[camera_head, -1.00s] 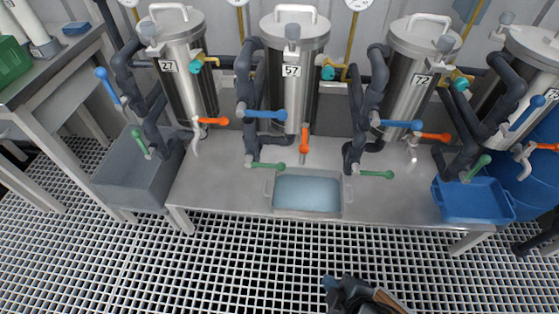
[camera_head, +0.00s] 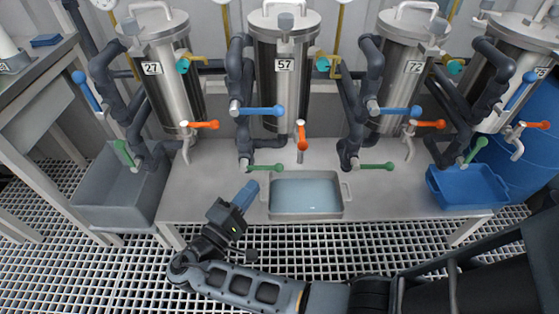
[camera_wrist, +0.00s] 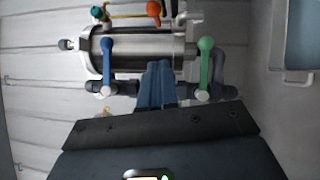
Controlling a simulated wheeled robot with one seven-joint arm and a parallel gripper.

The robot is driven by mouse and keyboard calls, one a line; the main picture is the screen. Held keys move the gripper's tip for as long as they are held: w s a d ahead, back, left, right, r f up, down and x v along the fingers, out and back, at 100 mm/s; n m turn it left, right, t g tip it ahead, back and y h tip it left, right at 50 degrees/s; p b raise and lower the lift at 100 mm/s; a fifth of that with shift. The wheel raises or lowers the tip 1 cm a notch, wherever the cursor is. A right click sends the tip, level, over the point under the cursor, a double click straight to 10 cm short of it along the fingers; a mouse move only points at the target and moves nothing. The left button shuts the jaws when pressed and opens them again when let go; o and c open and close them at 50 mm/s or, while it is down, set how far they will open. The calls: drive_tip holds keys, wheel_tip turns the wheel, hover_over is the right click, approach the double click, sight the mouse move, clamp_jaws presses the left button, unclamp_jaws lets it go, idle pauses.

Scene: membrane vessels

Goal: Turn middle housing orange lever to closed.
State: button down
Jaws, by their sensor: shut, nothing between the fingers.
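The steel housing marked 57 (camera_head: 285,70) stands between housings 27 and 72. Its orange lever (camera_head: 302,137) points up and down above the shallow tray, while the orange levers on the other housings lie sideways. My gripper (camera_head: 246,194) is shut and empty, with blue fingers, in front of the bench at the left of the tray, apart from the lever. In the wrist view the blue fingertips (camera_wrist: 156,84) point at a housing lying sideways in the picture (camera_wrist: 140,50). An orange lever (camera_wrist: 154,9) shows at the top edge, partly cut off.
Housing 57 also has a blue lever (camera_head: 262,111) and a green lever (camera_head: 266,167) on dark pipes. A grey tray of liquid (camera_head: 305,210) sits on the bench. A grey bin (camera_head: 110,200) is at left, a blue tray (camera_head: 470,200) at right. The grated floor in front is clear.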

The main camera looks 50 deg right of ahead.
drive_tip(key=p, duration=0.2)
approach(302, 135)
drive_tip(key=d, duration=0.2)
drive_tip(key=shift+d, duration=0.3)
drive_tip(key=shift+s, duration=0.1)
